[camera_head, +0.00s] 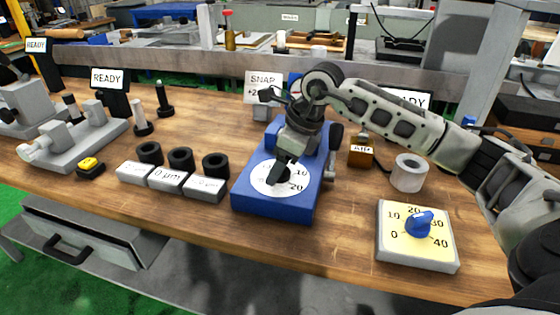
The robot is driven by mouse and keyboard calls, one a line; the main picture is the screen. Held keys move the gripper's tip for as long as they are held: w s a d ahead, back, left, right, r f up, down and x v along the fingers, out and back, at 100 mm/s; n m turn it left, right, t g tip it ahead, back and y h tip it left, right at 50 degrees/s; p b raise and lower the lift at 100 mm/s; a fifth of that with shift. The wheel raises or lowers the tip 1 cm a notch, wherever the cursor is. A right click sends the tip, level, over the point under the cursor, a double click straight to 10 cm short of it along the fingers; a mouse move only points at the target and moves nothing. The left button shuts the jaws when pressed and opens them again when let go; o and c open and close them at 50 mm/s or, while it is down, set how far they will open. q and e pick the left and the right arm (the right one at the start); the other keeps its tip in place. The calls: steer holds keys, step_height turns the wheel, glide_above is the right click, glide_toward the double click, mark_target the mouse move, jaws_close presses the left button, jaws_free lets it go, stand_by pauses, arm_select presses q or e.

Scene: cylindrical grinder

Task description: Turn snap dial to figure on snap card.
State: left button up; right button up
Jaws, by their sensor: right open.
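The snap card (262,88) stands behind the blue block; it reads "SNAP" with a figure starting "+2", the rest hidden by my right arm. A blue block (258,204) on the bench carries a white round dial (268,188) with "10" and "20" visible; the rest of its face is covered. My right gripper (284,172) is open and points down over the middle of this dial. Whether its fingers touch a knob there cannot be told. My left gripper is not in view.
A yellow-faced dial plate (392,242) marked 0 to 40 with a blue knob (420,224) lies at front right. A grey ring (409,173) and an orange "AIR" block (361,154) stand nearby. Grey labelled blocks (168,179) and black rings (181,159) are left of the blue block.

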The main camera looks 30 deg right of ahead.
steer(key=c, duration=0.9)
steer(key=shift+c, duration=0.2)
